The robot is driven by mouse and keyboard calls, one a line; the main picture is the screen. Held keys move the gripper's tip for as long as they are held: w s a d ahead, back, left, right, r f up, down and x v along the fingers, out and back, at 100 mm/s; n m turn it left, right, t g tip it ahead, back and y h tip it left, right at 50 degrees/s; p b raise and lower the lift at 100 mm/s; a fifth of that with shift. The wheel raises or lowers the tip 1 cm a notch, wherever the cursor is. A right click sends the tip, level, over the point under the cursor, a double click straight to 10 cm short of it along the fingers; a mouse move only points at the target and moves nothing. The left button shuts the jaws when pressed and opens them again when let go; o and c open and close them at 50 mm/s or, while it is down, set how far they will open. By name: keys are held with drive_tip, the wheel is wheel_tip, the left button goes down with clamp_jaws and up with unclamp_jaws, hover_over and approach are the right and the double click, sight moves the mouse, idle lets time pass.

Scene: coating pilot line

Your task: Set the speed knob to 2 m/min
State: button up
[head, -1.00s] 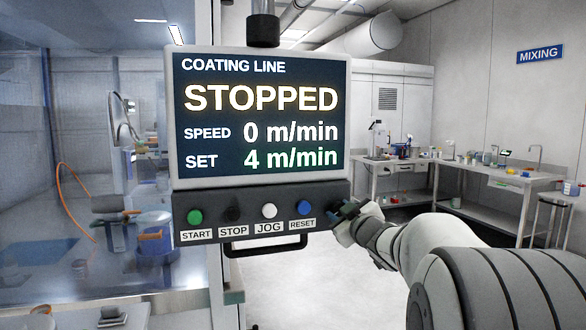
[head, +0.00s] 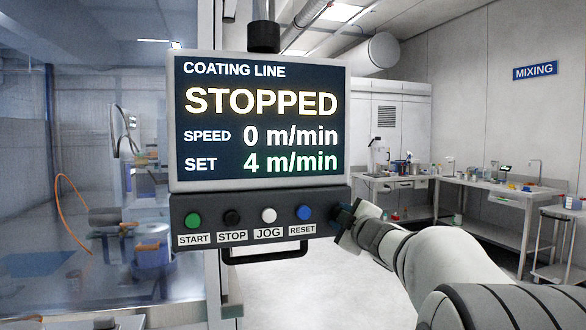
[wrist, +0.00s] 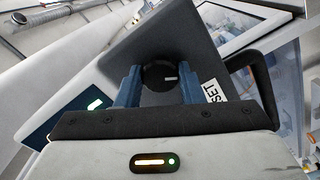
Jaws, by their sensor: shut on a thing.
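The speed knob (wrist: 160,77) is round and black with a short white mark, on the side face of the dark control box (head: 180,243). In the wrist view my gripper (wrist: 157,88) has its two blue fingers on either side of the knob, shut on it. The mark points to the right in that view. In the head view my gripper (head: 347,222) is at the box's right end, and the knob is hidden. The display (head: 262,120) reads STOPPED, SPEED 0 m/min, SET 4 m/min.
Green START (head: 194,221), black STOP (head: 232,217), white JOG (head: 268,215) and blue RESET (head: 304,212) buttons line the box front, RESET nearest my gripper. A black handle (head: 265,257) hangs below. Lab benches (head: 480,188) stand back right; the floor between is clear.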

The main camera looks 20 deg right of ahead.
drive_tip(key=n+b, duration=0.4)
drive_tip(key=n, duration=0.4)
drive_tip(key=shift+b, duration=0.35)
drive_tip(key=o, duration=1.2)
drive_tip(key=s, duration=0.6)
drive_tip(key=shift+d, duration=0.1)
drive_tip(key=shift+c, duration=0.4)
